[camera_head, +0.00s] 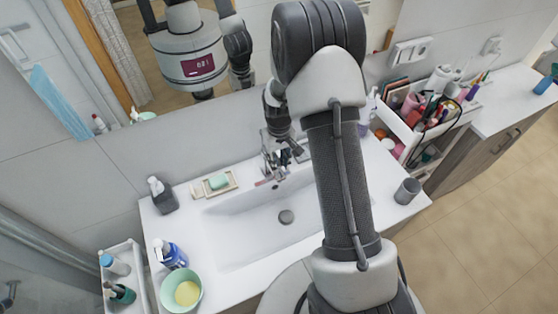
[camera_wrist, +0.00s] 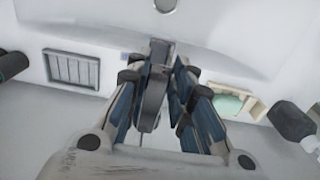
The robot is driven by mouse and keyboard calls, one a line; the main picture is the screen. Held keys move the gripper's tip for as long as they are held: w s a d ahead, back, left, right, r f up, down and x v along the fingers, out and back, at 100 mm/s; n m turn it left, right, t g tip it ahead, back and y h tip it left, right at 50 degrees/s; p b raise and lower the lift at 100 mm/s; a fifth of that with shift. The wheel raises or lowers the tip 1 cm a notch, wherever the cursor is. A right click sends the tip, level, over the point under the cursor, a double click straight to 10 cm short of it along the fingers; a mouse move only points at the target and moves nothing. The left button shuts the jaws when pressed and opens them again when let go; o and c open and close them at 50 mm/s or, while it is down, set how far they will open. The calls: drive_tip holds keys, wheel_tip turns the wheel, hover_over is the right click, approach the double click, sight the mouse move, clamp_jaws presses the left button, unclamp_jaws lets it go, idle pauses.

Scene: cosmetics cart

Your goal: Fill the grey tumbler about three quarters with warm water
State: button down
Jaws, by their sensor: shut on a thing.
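The grey tumbler (camera_head: 407,191) stands upright on the counter to the right of the basin; whether it holds water cannot be seen. The chrome tap (camera_head: 268,160) stands at the back of the basin (camera_head: 252,225). My gripper (camera_head: 287,157) is at the tap, well to the left of the tumbler. In the wrist view, the blue-padded fingers of my gripper (camera_wrist: 165,75) are closed around a grey metal part of the tap (camera_wrist: 155,88). My fingers hide much of the tap, and no water stream can be made out.
A soap dish with green soap (camera_head: 219,182) and a dark pump bottle (camera_head: 162,196) stand left of the tap. A blue-and-white bottle (camera_head: 172,254) and a mint bowl (camera_head: 181,290) are at the front left. A crowded cosmetics cart (camera_head: 420,130) stands at the right.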

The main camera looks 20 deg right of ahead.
drive_tip(key=shift+r, duration=0.1)
drive_tip(key=shift+w+r+g+p, duration=0.35)
drive_tip(key=shift+r+g+p, duration=0.35)
drive_tip(key=shift+g, duration=0.3)
drive_tip(key=c, duration=1.4)
unclamp_jaws()
drive_tip(key=shift+r, duration=0.1)
wheel_tip(320, 180, up, 12)
drive_tip(key=w, duration=0.2)
drive_tip(key=shift+f, duration=0.2)
